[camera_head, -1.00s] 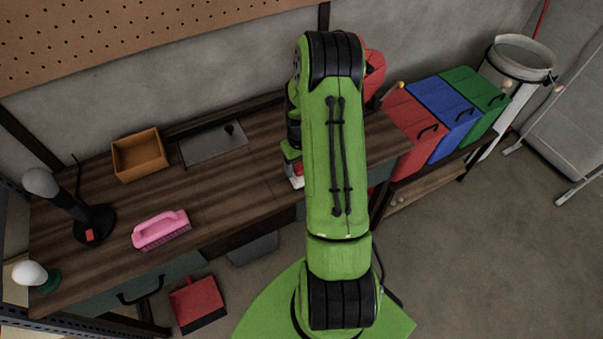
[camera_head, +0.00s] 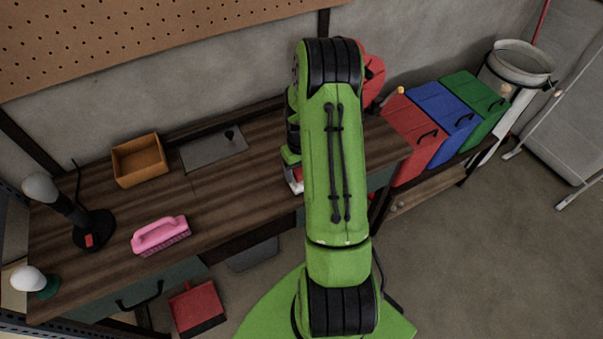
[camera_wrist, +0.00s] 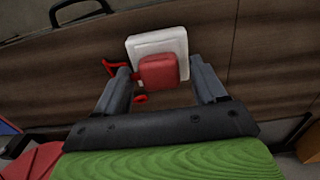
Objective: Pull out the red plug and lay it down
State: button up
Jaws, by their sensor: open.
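The red plug (camera_wrist: 158,71) shows in the wrist view as a red block on a white socket plate (camera_wrist: 148,44), which stands out against the brown wood of the desk. My gripper (camera_wrist: 163,88) is open in the wrist view. One finger is on each side of the red plug, with a visible gap at least on the right. A thin red cord (camera_wrist: 115,67) runs by the left finger. In the head view my arm hides most of the plug and gripper. A bit of the white plate (camera_head: 297,186) shows at the arm's left edge.
The desk (camera_head: 225,190) carries a pink brush (camera_head: 160,236), a wooden box (camera_head: 139,158), a dark lamp (camera_head: 92,229) and a light bulb (camera_head: 28,279). Red, blue and green bins (camera_head: 440,118) stand to the right. The desk between brush and arm is clear.

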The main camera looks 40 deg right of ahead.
jog(key=shift+c, duration=0.3)
grip_shut()
jog(key=shift+r+p, duration=1.8)
jog(key=shift+r, duration=1.2)
